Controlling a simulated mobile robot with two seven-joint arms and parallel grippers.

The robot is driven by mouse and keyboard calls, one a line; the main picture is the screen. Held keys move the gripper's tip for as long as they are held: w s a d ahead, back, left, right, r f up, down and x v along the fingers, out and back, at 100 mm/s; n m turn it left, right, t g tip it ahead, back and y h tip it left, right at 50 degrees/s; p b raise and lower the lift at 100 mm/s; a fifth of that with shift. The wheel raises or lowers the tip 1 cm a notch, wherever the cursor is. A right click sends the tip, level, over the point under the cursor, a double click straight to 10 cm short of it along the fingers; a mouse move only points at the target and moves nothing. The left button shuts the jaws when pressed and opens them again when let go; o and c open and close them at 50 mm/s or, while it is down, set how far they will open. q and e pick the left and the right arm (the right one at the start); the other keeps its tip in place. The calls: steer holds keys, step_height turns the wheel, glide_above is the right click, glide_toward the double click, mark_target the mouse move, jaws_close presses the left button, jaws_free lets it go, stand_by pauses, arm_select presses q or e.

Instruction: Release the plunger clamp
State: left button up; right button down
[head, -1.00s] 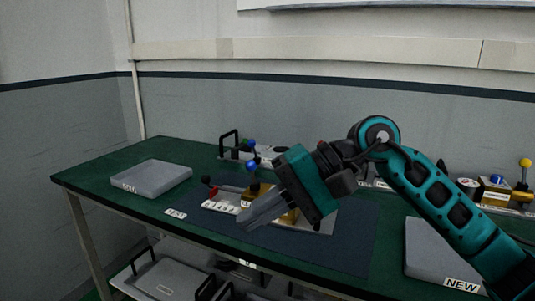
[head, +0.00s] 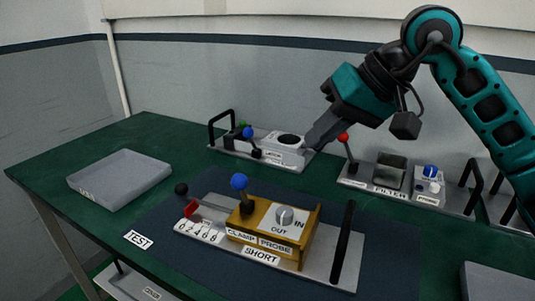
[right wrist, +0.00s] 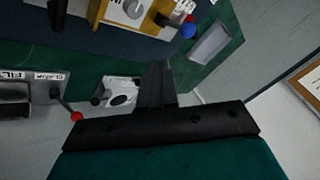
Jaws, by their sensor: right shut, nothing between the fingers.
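The test unit stands on the dark mat, a gold box (head: 270,240) on a grey plate, labelled CLAMP, PROBE and SHORT. A lever with a blue ball (head: 239,181) rises above the CLAMP label, leaning slightly left. A red plunger part (head: 194,208) with a black ball end sits at the box's left, above a number scale (head: 200,231). My right gripper (head: 308,143) is shut and empty, above and behind the box, apart from the lever. In the right wrist view its fingers (right wrist: 155,83) are together; the blue ball (right wrist: 187,30) shows beyond them. My left gripper is out of view.
A grey tray (head: 120,180) is at the left. Behind the box stand a white-boxed unit (head: 282,148) near my right fingertips and a FILTER unit (head: 385,189) with a red-ball lever. A black handle (head: 342,245) rises at the test unit's right end. The space above the gold box is clear.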

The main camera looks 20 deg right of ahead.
glide_toward(242, 191)
steer(key=w+d+f, duration=0.2)
steer(key=d, duration=0.1)
steer(key=shift+d+f, duration=0.1)
steer(key=shift+f, duration=0.25)
arm_select(q)
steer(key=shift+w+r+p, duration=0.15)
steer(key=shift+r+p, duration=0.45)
steer(key=shift+p, duration=0.05)
arm_select(e)
steer(key=a, duration=0.4)
steer(key=shift+w+f, duration=0.4)
arm_select(q)
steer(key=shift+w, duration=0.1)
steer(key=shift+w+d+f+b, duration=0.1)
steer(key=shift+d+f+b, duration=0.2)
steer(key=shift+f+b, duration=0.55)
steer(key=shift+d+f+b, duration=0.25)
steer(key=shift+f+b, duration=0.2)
steer(key=shift+b, duration=0.65)
arm_select(e)
steer(key=shift+s+a+f+t+h, duration=0.15)
steer(key=shift+s+a+f, duration=0.05)
steer(key=shift+s+a, duration=0.25)
steer(key=shift+s+a+f+t+h, duration=0.15)
steer(key=shift+s+a, duration=0.15)
steer(key=shift+a, duration=0.25)
